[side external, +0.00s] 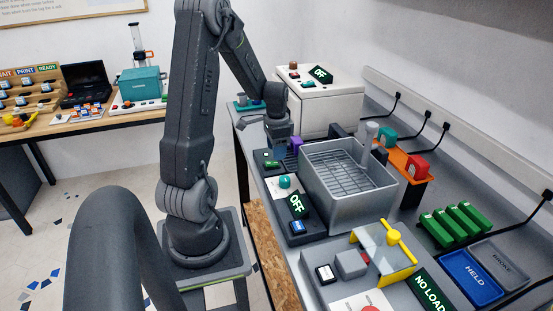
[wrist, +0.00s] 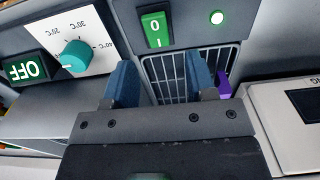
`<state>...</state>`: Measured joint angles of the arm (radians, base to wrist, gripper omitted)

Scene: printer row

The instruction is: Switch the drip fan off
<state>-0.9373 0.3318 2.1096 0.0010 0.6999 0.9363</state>
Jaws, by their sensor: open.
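In the wrist view a green rocker switch (wrist: 156,27) marked 0 and I sits on a grey panel, with a round green light (wrist: 217,17) lit to its right. A wire grille (wrist: 181,77) lies below them. My gripper (wrist: 161,75) is open, its two blue fingers apart over the grille with nothing between them. The switch is just beyond the fingertips, apart from them. In the side view my gripper (side external: 280,139) hangs above the small panel with the green switch (side external: 271,164). The side view is too small to show which way the rocker is pressed.
A teal dial (wrist: 75,55) and an OFF display (wrist: 27,68) are left of the switch in the wrist view. A purple piece (wrist: 223,86) is by the right finger. In the side view a grey basin (side external: 341,207) stands close right of my gripper, a white box (side external: 331,107) behind.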

